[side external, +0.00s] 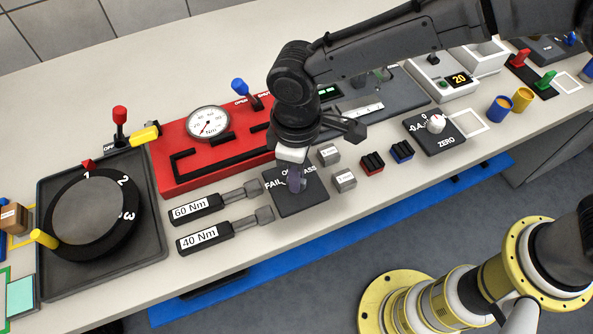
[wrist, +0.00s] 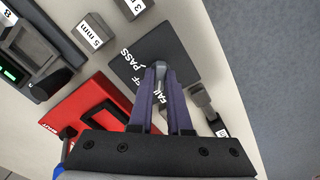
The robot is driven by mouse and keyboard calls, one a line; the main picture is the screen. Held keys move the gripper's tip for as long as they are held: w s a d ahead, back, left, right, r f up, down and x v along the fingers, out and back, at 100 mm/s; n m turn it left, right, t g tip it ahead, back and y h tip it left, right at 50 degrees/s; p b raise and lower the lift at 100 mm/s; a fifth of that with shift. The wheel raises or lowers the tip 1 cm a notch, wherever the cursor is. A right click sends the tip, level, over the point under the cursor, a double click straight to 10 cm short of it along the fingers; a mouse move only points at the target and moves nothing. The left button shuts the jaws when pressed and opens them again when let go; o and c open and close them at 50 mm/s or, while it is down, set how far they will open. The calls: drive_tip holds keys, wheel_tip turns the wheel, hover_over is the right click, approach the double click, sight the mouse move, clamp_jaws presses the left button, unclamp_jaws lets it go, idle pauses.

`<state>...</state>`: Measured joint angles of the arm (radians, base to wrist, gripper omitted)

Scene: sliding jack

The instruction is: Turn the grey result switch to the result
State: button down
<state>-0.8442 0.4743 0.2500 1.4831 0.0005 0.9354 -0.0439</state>
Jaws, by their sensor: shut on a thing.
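The result switch is a dark square plate (side external: 309,201) with white lettering, FAIL at left and PASS at right, and a partly hidden label between them. My gripper (side external: 294,181) is down over the middle of the plate. In the wrist view the plate (wrist: 183,42) lies under my fingertips, with PASS and FAIL readable. My gripper (wrist: 159,78) is shut on the grey switch knob (wrist: 159,69), whose rounded end shows between the fingertips. The fingers hide most of the knob, so I cannot tell exactly which way it points.
Two torque tools marked 60 Nm (side external: 195,209) and 40 Nm (side external: 204,237) lie left of the plate. A red fixture with a gauge (side external: 208,122) stands behind. Small grey blocks (side external: 344,180) and red (side external: 372,163) and blue blocks (side external: 401,151) sit close at right.

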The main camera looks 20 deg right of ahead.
drive_tip(key=shift+r, duration=0.1)
drive_tip(key=c, duration=0.9)
unclamp_jaws()
drive_tip(key=shift+o, duration=0.2)
wheel_tip(320, 180, up, 14)
